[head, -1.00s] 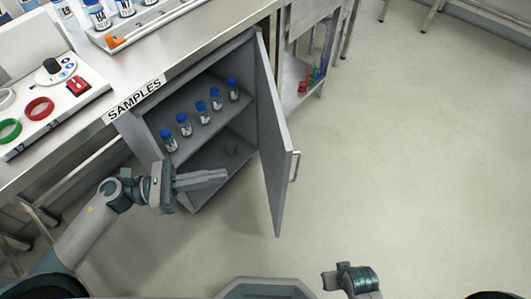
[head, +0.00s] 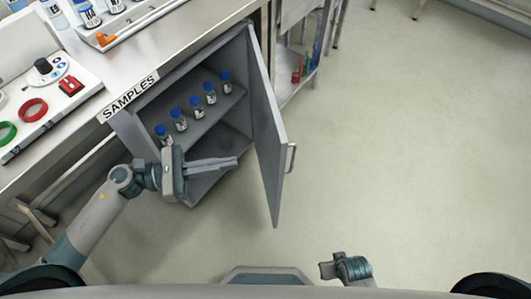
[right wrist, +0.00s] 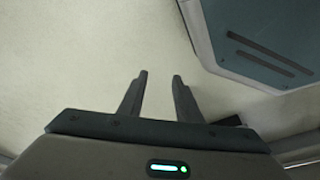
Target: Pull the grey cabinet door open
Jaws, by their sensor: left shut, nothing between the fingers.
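The grey cabinet door (head: 268,135) stands wide open in the head view, hinged at the cabinet's right side, with a bar handle (head: 291,158) on its outer face. The grey cabinet (head: 205,135) under the bench shows a shelf with several blue-capped bottles (head: 195,106). My left gripper (head: 236,161) is shut and empty in front of the cabinet opening, left of the door and apart from its handle. My right gripper shows in the right wrist view (right wrist: 161,75), its fingers apart with only pale floor between them. In the head view the right arm's end is low, at the bottom.
The bench (head: 180,35) carries a SAMPLES label (head: 129,97), a tray of bottles and a device with coloured rings (head: 33,108). Right of the cabinet is a low shelf with small red, green and blue items (head: 306,66). The floor (head: 420,150) to the right is clear.

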